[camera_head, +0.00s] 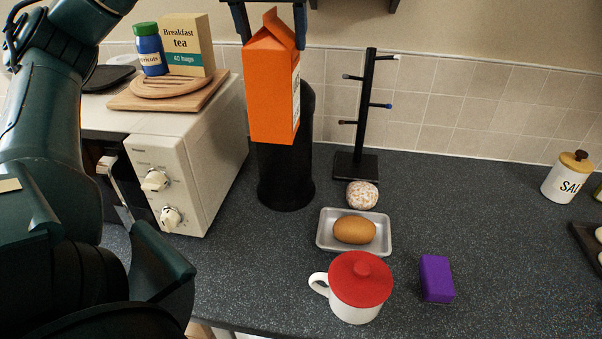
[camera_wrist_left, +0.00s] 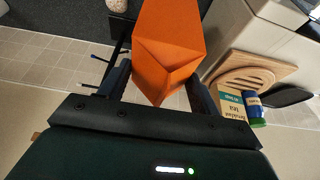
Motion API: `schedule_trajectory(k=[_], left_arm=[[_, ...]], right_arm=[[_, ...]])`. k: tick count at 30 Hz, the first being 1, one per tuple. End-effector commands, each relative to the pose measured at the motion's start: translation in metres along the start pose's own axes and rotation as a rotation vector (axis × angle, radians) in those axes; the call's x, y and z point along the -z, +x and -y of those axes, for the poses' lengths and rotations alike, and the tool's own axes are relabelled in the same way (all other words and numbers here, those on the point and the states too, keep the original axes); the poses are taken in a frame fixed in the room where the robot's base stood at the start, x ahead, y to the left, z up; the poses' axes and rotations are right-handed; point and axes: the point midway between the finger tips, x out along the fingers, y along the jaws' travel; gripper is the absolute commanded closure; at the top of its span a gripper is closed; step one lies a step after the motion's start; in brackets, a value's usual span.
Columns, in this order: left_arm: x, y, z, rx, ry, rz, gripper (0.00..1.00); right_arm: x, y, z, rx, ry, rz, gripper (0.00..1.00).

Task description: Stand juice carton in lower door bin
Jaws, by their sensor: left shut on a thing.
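The orange juice carton (camera_head: 272,95) hangs upright in the upper middle of the head view, in front of a black cylinder. My left gripper (camera_head: 272,12) is shut on the carton's top part from above. The left wrist view shows the orange carton (camera_wrist_left: 170,50) between the two dark fingers of my left gripper (camera_wrist_left: 160,90). The carton is clear of the counter. My right gripper does not show. No fridge or door bin is in view.
A white microwave (camera_head: 185,165) stands left, with a wooden board (camera_head: 125,98) and a tea box (camera_head: 188,50) on top. A black cylinder (camera_head: 285,180), a mug rack (camera_head: 355,165), a tray (camera_head: 325,240) and a red-lidded mug (camera_head: 350,310) stand mid-counter. The right-hand counter (camera_head: 480,220) is largely free.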

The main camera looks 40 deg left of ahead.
Motion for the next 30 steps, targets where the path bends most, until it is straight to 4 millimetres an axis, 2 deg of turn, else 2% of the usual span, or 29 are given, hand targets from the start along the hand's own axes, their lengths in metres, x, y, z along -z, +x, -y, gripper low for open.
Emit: schedule_trajectory(k=[9, 27, 30], left_arm=[[-0.015, 0.037, 0.0, 0.001, -0.001, 0.001, 1.0], [-0.039, 0.095, 0.001, 0.0, -0.002, 0.001, 1.0], [-0.047, 0.113, 0.0, 0.0, -0.001, 0.002, 1.0]], right_arm=[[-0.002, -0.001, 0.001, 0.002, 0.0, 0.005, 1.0], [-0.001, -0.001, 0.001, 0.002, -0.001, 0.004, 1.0], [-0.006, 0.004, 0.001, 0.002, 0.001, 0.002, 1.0]])
